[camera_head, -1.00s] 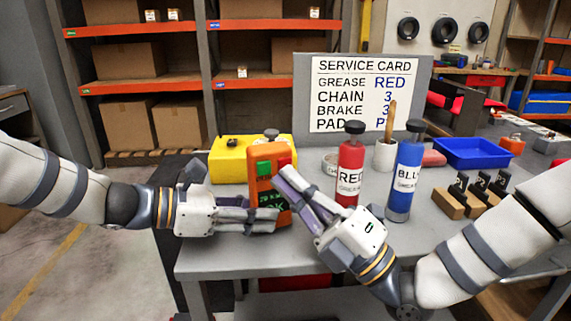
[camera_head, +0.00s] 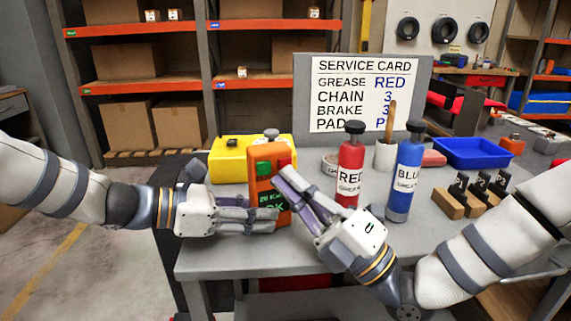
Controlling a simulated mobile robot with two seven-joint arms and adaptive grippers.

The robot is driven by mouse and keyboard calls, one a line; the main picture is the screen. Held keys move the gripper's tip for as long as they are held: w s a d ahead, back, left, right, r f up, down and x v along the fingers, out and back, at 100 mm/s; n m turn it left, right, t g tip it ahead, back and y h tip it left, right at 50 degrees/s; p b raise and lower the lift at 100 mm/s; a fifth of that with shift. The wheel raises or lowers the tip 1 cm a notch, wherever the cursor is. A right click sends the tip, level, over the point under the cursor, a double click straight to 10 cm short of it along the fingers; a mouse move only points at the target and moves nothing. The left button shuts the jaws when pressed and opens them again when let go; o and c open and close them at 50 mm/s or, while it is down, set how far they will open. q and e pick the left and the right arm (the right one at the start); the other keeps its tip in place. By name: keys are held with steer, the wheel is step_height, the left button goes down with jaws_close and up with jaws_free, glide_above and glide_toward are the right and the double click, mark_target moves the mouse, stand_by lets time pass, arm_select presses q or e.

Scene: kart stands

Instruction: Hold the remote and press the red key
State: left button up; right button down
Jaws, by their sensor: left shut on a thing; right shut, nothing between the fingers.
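The orange remote (camera_head: 259,153) stands upright over the near left part of the grey table. It has a green key (camera_head: 263,168) at upper left, a red key (camera_head: 284,161) at upper right and a dark display with green lettering ending in "OK". My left gripper (camera_head: 272,215) is shut on the remote's lower part from the left, its fingers crossing the front and hiding part of it. My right gripper (camera_head: 281,177) is shut and empty. Its fingertips are at the remote's right front, just below the red key; I cannot tell whether they touch it.
A yellow case (camera_head: 228,163) is behind the remote. A red grease bottle (camera_head: 350,165) and a blue bottle (camera_head: 404,178) stand to the right. The service card (camera_head: 362,94) stands behind them. A blue tray (camera_head: 475,153) and small wooden blocks (camera_head: 447,205) are farther right.

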steer(key=shift+w, duration=0.1)
steer(key=shift+w+a, duration=0.1)
steer(key=shift+w, duration=0.2)
steer(key=shift+w+a, duration=0.15)
steer(key=shift+w, duration=0.3)
stand_by(0.7)
steer(key=shift+s, duration=0.1)
steer(key=shift+s+d, duration=0.3)
steer(key=shift+s, duration=0.45)
steer(key=shift+s, duration=0.1)
steer(key=shift+s+d, duration=0.25)
steer(key=shift+s, duration=0.5)
steer(key=shift+s+d, duration=0.2)
steer(key=shift+s, duration=0.6)
steer(key=shift+s+d, duration=0.25)
steer(key=shift+s, duration=0.5)
arm_select(q)
steer(key=o, duration=1.1)
